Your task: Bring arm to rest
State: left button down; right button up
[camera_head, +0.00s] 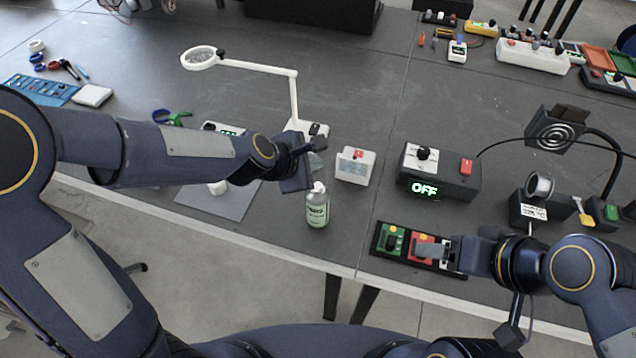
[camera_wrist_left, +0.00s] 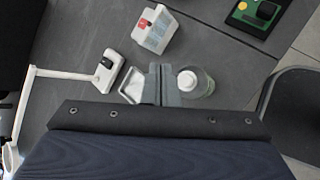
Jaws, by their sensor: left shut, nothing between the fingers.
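My left gripper (camera_head: 318,152) is in the middle of the head view, above the table (camera_head: 240,100). In the left wrist view its two grey fingers (camera_wrist_left: 162,84) are pressed together with nothing between them. A clear bottle with a white cap (camera_head: 317,207) stands upright just below it in the head view. The bottle (camera_wrist_left: 195,82) is right beside the fingers in the wrist view. My right gripper (camera_head: 428,251) is at the lower right, over a panel of green and red switches (camera_head: 390,240). Its fingers look like one grey block, so I cannot tell their opening.
A white magnifier lamp (camera_head: 250,67) stands behind my left gripper. A small white box with a red switch (camera_head: 355,165) and a control unit reading OFF (camera_head: 440,172) are to its right. A soldering station (camera_head: 540,190) is farther right.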

pick_arm(q)
jog(key=s+a+r+m, duration=0.85)
jog(key=s+a, duration=0.25)
jog(key=a, duration=0.2)
jog(key=s+a+f+m+y, duration=0.1)
jog(key=s+a+m, duration=0.2)
jog(key=s, duration=0.3)
jog(key=s+a+f+m+g+y, duration=0.1)
jog(key=s+a+f+m, duration=0.1)
jog(key=s+m, duration=0.3)
jog(key=shift+s+a, duration=0.55)
jog(key=shift+a, duration=0.3)
